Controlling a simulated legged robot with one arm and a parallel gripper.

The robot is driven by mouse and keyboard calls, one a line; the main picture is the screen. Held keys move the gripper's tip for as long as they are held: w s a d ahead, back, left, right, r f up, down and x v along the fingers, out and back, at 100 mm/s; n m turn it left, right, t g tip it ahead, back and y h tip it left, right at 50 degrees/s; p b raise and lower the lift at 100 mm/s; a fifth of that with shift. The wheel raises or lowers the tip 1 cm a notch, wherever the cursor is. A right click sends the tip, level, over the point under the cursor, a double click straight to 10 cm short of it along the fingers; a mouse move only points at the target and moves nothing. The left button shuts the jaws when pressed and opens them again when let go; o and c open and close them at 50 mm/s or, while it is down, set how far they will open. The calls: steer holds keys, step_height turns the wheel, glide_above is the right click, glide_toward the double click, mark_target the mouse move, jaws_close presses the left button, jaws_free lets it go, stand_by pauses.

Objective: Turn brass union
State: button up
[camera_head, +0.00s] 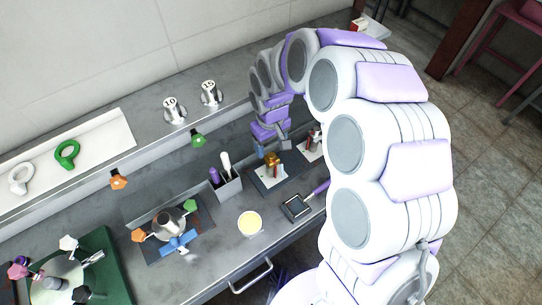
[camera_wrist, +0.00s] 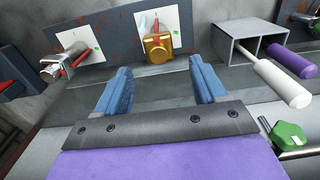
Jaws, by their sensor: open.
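The brass union (camera_wrist: 158,47) is a gold-coloured fitting at the front of a white plate, with a red-handled part and a pale rod behind it. It also shows in the head view (camera_head: 271,159), just below my gripper (camera_head: 270,140). In the wrist view my gripper (camera_wrist: 160,78) is open and empty, with its two blue fingers wide apart. The union lies beyond the fingertips and between their lines, apart from both. Its lower side and back are hidden.
A similar plate with a silver fitting (camera_wrist: 70,62) stands to the left in the wrist view. To the right, a grey holder (camera_wrist: 238,47) carries white and purple-handled tools, with a green knob (camera_wrist: 287,135) nearby. A black square tool (camera_head: 296,207) lies in front on the counter.

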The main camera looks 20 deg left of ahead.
mark_target(271, 154)
step_height(271, 154, down, 7)
steer(key=shift+d+r+b, duration=0.1)
steer(key=shift+r+b, duration=0.1)
steer(key=shift+b, duration=0.2)
steer(key=shift+c, duration=0.4)
steer(key=c, duration=1)
steer(key=shift+m, duration=0.3)
steer(key=m+p, duration=0.1)
steer(key=m, duration=0.2)
steer(key=shift+p, duration=0.35)
steer(key=shift+m+p, duration=0.7)
steer(key=shift+m, duration=1.6)
